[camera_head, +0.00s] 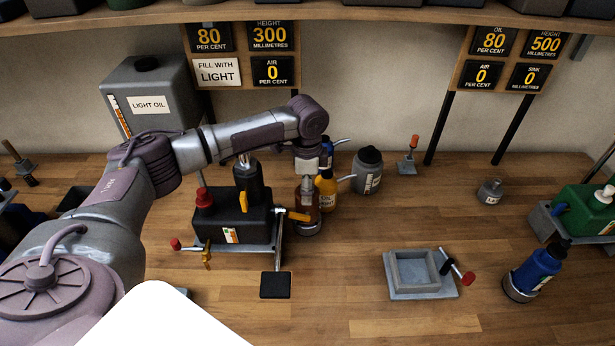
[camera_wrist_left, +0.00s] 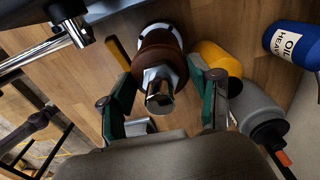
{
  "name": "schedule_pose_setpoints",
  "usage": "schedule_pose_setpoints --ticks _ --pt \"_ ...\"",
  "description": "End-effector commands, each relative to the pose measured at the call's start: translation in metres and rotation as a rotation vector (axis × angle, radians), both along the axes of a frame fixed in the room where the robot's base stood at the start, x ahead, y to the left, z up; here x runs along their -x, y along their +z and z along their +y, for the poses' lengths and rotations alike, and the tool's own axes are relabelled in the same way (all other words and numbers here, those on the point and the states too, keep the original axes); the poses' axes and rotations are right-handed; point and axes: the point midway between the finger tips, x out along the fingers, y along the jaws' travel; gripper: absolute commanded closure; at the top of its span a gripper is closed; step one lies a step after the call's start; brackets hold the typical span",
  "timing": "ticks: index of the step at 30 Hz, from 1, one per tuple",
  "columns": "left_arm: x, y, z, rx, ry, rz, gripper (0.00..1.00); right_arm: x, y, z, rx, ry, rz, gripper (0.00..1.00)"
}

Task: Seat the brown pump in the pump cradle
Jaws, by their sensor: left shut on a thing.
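The brown pump (camera_head: 306,206) is a round brown body with a pale metal base, upright on the bench in the head view. In the left wrist view the brown pump (camera_wrist_left: 160,55) shows its silver hex collar and shaft between the fingers. My left gripper (camera_head: 307,180) comes down over its top and is shut on it; the left gripper's fingers also show in the wrist view (camera_wrist_left: 163,100). The pump cradle (camera_head: 398,288), seemingly the grey open-topped frame with a red-knobbed lever, stands empty to the right. My right gripper is not in view.
A black unit (camera_head: 225,222) with a pedal stands just left of the pump. A yellow bottle (camera_head: 327,192) and a grey oil can (camera_head: 367,172) are close behind. The bench before the pump is clear.

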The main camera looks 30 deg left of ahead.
Motion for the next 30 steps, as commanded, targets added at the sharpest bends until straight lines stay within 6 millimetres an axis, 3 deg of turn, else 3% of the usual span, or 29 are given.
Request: schedule_pose_setpoints --ticks 10,11,15,25,30 --pt "-0.001 0.0 0.0 0.002 0.0 -0.005 1.0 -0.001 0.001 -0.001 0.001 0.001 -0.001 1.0" --pt "0.0 -0.003 0.0 0.0 0.0 0.0 0.33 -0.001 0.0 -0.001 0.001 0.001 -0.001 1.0" --pt "0.0 -0.003 0.0 0.0 0.0 0.0 0.12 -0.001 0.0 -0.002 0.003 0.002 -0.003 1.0" --pt "0.0 -0.001 0.0 -0.001 0.0 -0.001 0.12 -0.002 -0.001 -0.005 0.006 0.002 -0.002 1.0" --pt "-0.001 0.017 0.0 0.0 0.001 -0.004 0.12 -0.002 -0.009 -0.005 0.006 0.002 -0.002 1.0"
